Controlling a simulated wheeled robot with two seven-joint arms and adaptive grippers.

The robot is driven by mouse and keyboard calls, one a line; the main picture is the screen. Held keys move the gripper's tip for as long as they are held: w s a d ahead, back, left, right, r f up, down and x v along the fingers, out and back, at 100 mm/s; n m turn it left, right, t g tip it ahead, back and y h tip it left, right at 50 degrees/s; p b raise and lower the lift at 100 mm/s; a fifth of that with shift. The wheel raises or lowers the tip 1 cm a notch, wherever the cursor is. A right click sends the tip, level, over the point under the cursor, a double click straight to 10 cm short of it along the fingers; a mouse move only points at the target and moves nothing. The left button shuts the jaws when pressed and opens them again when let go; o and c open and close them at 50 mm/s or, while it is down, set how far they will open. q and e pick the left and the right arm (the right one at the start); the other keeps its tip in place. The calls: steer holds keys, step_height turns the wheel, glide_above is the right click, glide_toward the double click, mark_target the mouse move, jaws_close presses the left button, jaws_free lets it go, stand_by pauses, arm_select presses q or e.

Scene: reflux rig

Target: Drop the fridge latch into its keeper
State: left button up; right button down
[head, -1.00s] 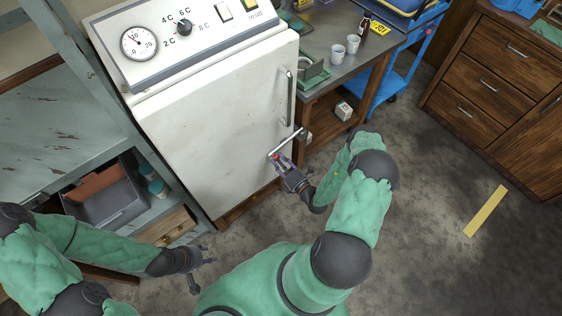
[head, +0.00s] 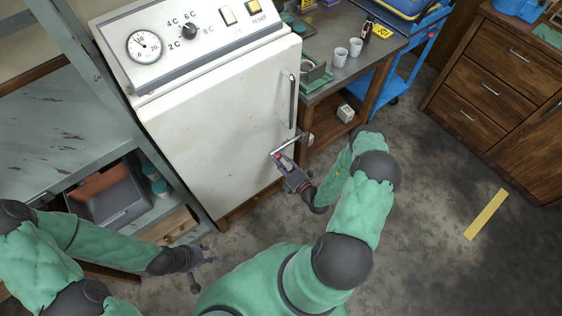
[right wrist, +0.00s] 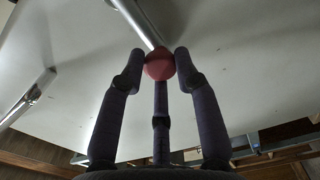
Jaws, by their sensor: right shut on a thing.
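The fridge latch (head: 289,145) is a metal bar low on the white fridge door (head: 220,120), near its right edge. It slants up to the right, toward a small metal fitting (head: 306,138) at the door edge that may be the keeper. I cannot tell if the bar sits in it. My right gripper (head: 279,158) is shut on the latch's red knob at the bar's lower left end. In the right wrist view the red knob (right wrist: 159,65) is between the fingers, with the bar running up behind it. My left gripper (head: 208,260) is open and empty, low at the left.
A vertical door handle (head: 292,101) is above the latch. A bench (head: 338,75) with cups stands right of the fridge, and a blue cart (head: 400,78) beyond it. A shelf with a grey bin (head: 112,203) is at the left.

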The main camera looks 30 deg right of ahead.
steer(key=c, duration=0.9)
jaws_free()
steer(key=shift+w+d+r, duration=0.1)
steer(key=shift+d+r, duration=0.05)
steer(key=shift+d, duration=0.5)
steer(key=shift+a, duration=0.15)
steer(key=shift+a, duration=0.1)
steer(key=s, duration=1.2)
steer(key=shift+d, duration=0.45)
